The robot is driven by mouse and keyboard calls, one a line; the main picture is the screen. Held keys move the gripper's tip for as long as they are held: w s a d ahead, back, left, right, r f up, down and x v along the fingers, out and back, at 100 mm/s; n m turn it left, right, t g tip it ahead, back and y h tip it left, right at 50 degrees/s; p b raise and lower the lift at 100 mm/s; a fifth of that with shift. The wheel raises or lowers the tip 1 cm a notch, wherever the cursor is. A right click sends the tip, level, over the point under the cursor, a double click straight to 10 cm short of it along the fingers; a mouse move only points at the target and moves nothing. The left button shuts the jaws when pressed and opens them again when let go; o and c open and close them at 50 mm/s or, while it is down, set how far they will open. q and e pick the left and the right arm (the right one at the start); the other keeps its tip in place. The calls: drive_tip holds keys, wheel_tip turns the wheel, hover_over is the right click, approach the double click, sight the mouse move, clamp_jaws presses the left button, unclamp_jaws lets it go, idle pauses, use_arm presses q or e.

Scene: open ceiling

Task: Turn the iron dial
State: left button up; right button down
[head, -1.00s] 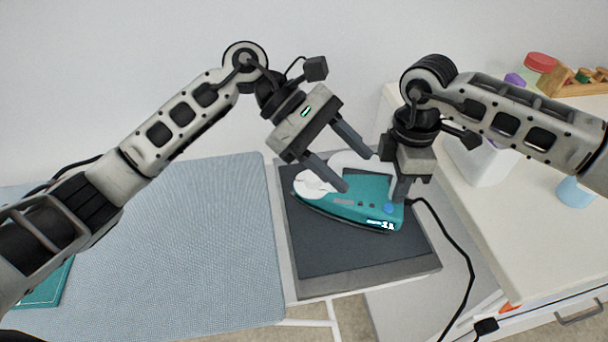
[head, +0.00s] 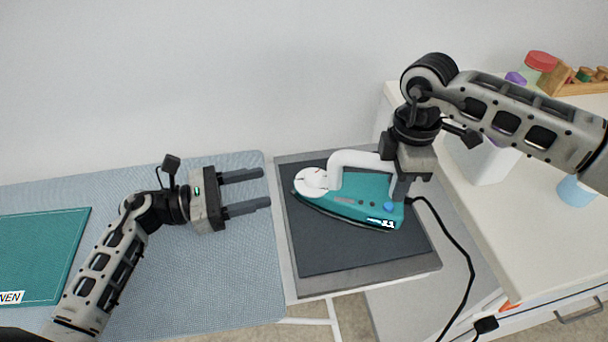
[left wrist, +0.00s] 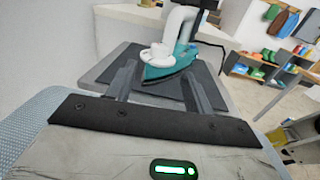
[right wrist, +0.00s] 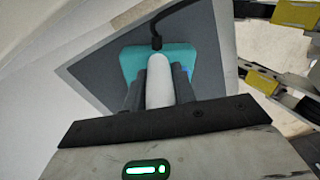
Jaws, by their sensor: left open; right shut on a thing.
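A teal iron (head: 365,198) with a white handle (head: 362,159) lies on a dark pad at the end of the ironing board. Its white round dial (head: 312,181) is at the iron's left end in the head view. The dial also shows in the left wrist view (left wrist: 158,55). My right gripper (head: 401,188) is shut on the iron's handle; the right wrist view shows the white handle (right wrist: 160,85) between its fingers. My left gripper (head: 258,191) is open and empty, left of the iron and apart from it, with its fingers pointing toward the dial.
The blue ironing board (head: 230,290) fills the left, with a folded teal cloth (head: 40,255) on it. A black cord (head: 462,250) runs from the iron's right. A white counter (head: 530,220) with containers stands at right.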

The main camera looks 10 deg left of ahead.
sight(305, 177)
use_arm(q)
drive_tip(key=x, duration=0.9)
drive_tip(key=shift+w+d, duration=0.2)
drive_tip(key=shift+d, duration=0.2)
drive_tip(key=c, duration=1)
